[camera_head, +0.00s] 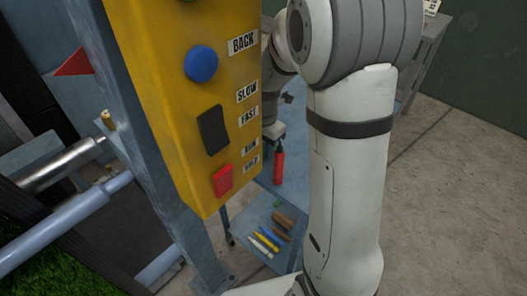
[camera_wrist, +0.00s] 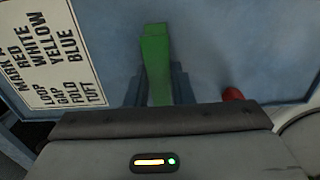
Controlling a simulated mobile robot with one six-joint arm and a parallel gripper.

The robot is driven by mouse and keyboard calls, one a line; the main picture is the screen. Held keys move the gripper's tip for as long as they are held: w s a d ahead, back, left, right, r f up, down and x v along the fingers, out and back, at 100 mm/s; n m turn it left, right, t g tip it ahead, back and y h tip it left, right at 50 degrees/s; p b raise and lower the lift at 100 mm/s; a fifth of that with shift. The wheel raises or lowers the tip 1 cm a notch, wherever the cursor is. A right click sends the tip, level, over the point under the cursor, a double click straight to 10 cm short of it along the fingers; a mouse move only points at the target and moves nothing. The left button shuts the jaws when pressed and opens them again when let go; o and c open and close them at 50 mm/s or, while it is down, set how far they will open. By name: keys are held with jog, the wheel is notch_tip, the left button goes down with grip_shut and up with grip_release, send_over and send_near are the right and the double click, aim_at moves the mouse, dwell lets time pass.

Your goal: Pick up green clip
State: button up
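In the wrist view the green clip (camera_wrist: 156,50) is a long bright green piece between the two dark fingers of my gripper (camera_wrist: 158,88). The fingers lie close against both its sides, and its far end sticks out past the fingertips. Its near end is hidden by the gripper body. In the head view my gripper (camera_head: 272,132) is partly behind the yellow control box and my arm, and its fingers cannot be made out there. A tiny green spot (camera_head: 278,203) shows on the low tray; I cannot tell what it is.
The blue-grey tray (camera_head: 245,222) holds blue, yellow and white markers (camera_head: 264,242) and brown pieces (camera_head: 283,220). A red object with a dark top (camera_head: 278,166) is below my gripper. The yellow control box (camera_head: 185,100) stands close at left. Open concrete floor (camera_head: 450,200) lies at right.

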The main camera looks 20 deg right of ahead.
jog(key=c, duration=0.3)
jog(key=shift+r, duration=0.1)
notch_tip(320, 180, up, 10)
dwell(0.4)
dwell(0.3)
